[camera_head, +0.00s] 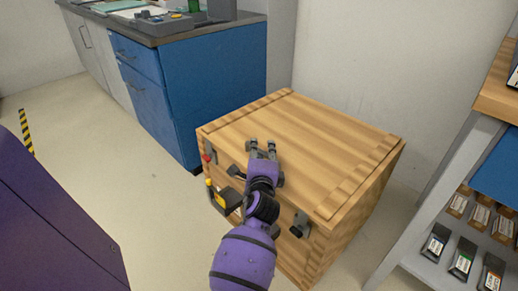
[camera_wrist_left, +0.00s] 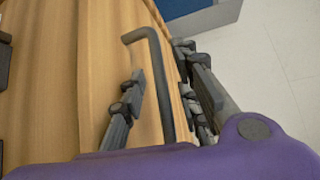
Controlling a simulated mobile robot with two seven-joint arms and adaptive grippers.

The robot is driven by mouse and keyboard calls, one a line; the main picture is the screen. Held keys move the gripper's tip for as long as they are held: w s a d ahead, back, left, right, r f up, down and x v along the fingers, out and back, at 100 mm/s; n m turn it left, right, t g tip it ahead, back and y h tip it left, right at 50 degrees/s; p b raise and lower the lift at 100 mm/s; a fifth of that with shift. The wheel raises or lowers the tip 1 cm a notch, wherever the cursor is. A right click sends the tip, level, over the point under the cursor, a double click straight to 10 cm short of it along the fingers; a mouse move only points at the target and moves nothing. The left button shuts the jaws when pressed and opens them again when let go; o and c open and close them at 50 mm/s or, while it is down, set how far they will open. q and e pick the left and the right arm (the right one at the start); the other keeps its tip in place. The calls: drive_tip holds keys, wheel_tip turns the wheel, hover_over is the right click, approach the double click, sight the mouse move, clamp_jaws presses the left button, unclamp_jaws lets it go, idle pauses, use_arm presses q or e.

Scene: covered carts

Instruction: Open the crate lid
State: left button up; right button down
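The wooden crate (camera_head: 345,240) stands on the floor with its lid (camera_head: 300,130) shut. My left gripper (camera_head: 262,148) is over the lid's front edge, near the middle. In the left wrist view, its two fingers (camera_wrist_left: 160,85) stand apart on either side of a dark bent handle bar (camera_wrist_left: 156,50). A gap shows between the left finger and the bar; I cannot tell whether the other finger touches it. Dark latches sit on the crate's front, one at the left (camera_head: 210,153) and one at the right (camera_head: 300,225). My right gripper is not in view.
A dark box with yellow parts (camera_head: 226,198) is at the crate's front left. A blue cabinet (camera_head: 215,85) stands behind left, a wall behind. A shelf rack (camera_head: 440,200) with small dark items is at the right.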

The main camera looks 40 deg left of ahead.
use_arm(q)
drive_tip(key=shift+w+a, duration=0.2)
drive_tip(key=shift+w, duration=0.05)
clamp_jaws()
idle(0.3)
